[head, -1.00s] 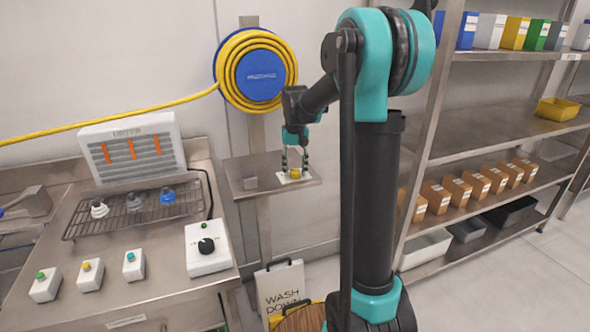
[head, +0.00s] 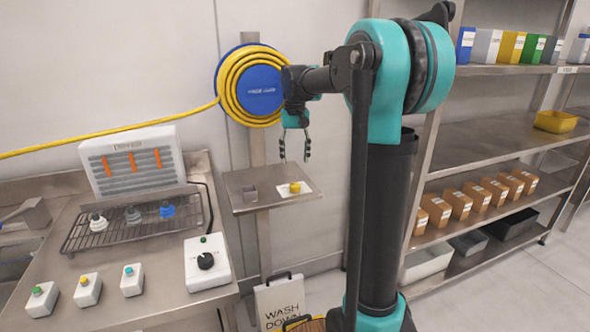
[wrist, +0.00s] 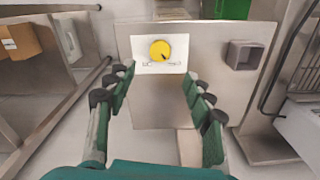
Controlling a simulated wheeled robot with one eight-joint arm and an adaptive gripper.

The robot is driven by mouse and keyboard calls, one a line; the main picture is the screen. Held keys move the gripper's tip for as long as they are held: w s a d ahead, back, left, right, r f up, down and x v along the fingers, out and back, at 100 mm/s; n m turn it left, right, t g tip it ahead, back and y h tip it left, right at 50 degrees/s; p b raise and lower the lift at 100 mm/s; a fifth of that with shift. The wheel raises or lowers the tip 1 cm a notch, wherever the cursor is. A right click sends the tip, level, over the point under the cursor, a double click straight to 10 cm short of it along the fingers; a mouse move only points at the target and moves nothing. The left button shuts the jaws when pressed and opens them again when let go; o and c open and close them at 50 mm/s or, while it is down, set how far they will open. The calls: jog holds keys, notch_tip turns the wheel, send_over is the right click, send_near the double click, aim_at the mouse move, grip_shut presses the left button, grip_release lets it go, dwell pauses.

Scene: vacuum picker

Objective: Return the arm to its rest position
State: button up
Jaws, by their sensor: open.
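My gripper (head: 294,159) is open and empty. It hangs above the small metal shelf (head: 246,208), fingers pointing down, clear of it. In the wrist view my gripper (wrist: 157,92) has its fingers spread wide with nothing between them. Beyond the fingertips a yellow knob (wrist: 160,50) sits on a white card on the shelf; in the head view the yellow knob (head: 295,187) shows below the gripper. A small grey square holder (head: 250,193) sits to its left on the shelf.
A hose reel (head: 258,85) hangs on the wall behind my gripper. To the left is a steel bench with a wire rack (head: 133,221) and a control box with a black knob (head: 206,261). Tall shelving with boxes (head: 452,218) stands at the right.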

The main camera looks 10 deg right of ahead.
jog(key=shift+r, duration=0.9)
jog(key=s+d+f+t, duration=0.2)
jog(key=s+f, duration=1)
jog(key=s, duration=0.1)
jog(key=s+d+f+t, duration=0.2)
jog(key=s+f, duration=1)
jog(key=s, duration=0.2)
jog(key=shift+s+n, duration=0.2)
jog(key=shift+n, duration=0.1)
